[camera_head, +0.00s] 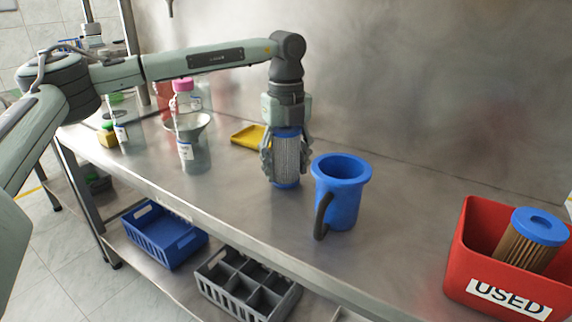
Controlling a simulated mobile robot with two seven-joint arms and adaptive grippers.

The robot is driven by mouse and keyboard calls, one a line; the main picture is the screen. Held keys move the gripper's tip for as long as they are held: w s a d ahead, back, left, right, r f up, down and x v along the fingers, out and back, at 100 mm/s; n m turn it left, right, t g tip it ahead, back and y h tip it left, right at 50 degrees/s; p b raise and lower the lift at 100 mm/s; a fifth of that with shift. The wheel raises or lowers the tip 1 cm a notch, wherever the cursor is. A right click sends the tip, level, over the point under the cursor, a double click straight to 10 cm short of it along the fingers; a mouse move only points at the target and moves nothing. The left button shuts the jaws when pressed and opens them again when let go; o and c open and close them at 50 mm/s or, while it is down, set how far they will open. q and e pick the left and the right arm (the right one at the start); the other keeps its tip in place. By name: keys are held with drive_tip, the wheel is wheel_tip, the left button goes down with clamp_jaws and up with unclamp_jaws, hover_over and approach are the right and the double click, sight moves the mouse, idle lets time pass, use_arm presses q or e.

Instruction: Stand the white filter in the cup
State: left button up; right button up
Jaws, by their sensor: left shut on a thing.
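The white filter (286,160) is a pleated cylinder with blue end caps. My left gripper (286,165) points down and is shut around its sides, holding it upright. The filter's lower cap is close to the bench top; I cannot tell whether it touches. The blue cup (342,200) stands upright just right of the filter, with a wide rim and a dark handle toward the front left. The inside of the cup shows only in part. My right gripper is not in view.
A red bin (468,262) marked USED holds a brown filter with a blue cap (540,226) at the right. A yellow tray (248,136) lies behind the left gripper. Bottles and a funnel (188,126) stand left. The metal bench (400,245) is clear between cup and bin.

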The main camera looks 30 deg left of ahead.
use_arm(q)
drive_tip(key=shift+f, duration=0.15)
drive_tip(key=o, duration=1.3)
drive_tip(key=shift+c, duration=0.2)
